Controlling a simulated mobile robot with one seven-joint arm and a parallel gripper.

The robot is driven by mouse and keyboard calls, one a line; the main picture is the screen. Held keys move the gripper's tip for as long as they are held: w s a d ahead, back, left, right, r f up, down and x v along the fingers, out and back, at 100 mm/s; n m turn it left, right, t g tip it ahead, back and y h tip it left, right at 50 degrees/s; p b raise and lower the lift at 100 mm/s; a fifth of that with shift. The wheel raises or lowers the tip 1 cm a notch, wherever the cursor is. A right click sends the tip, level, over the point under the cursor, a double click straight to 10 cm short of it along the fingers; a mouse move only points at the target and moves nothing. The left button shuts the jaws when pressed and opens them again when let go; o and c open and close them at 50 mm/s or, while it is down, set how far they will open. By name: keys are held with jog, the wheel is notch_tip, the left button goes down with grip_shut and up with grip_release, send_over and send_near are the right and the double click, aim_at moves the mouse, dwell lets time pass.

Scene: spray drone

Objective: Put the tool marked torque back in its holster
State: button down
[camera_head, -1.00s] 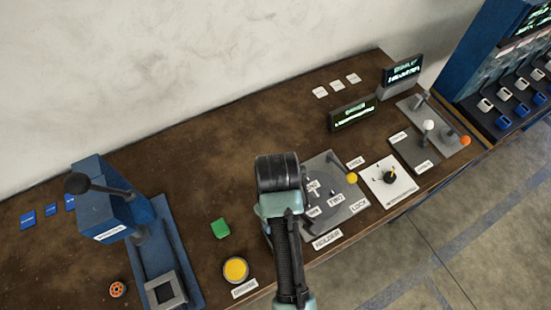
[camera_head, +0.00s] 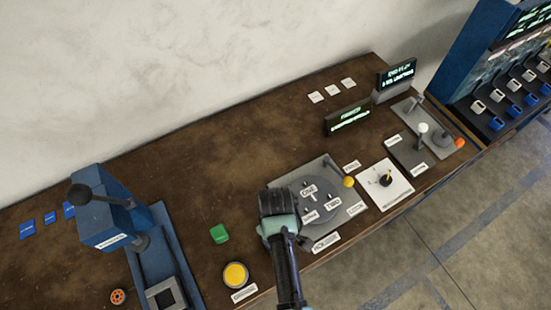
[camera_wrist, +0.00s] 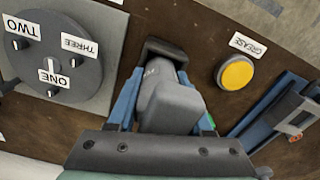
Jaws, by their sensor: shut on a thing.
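My gripper (camera_wrist: 160,85) is shut on a grey tool (camera_wrist: 170,105), held between its blue fingers in the wrist view. The tool has a blocky grey body and a darker end. A small mark on it is too small to read. In the head view my gripper (camera_head: 280,228) is over the front of the bench, beside the left edge of the dial plate, and my own arm hides the tool. I cannot make out a holster marked torque in either view.
A round dial (camera_head: 318,205) has pegs labelled ONE, TWO and THREE. A yellow button (camera_head: 235,275) labelled GREASE and a green block (camera_head: 219,234) are left of my gripper. A blue press (camera_head: 110,220) stands farther left. The bench's back middle (camera_head: 230,150) is clear.

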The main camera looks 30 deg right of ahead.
jog(key=shift+f, duration=0.1)
jog(key=shift+c, duration=1.5)
grip_release()
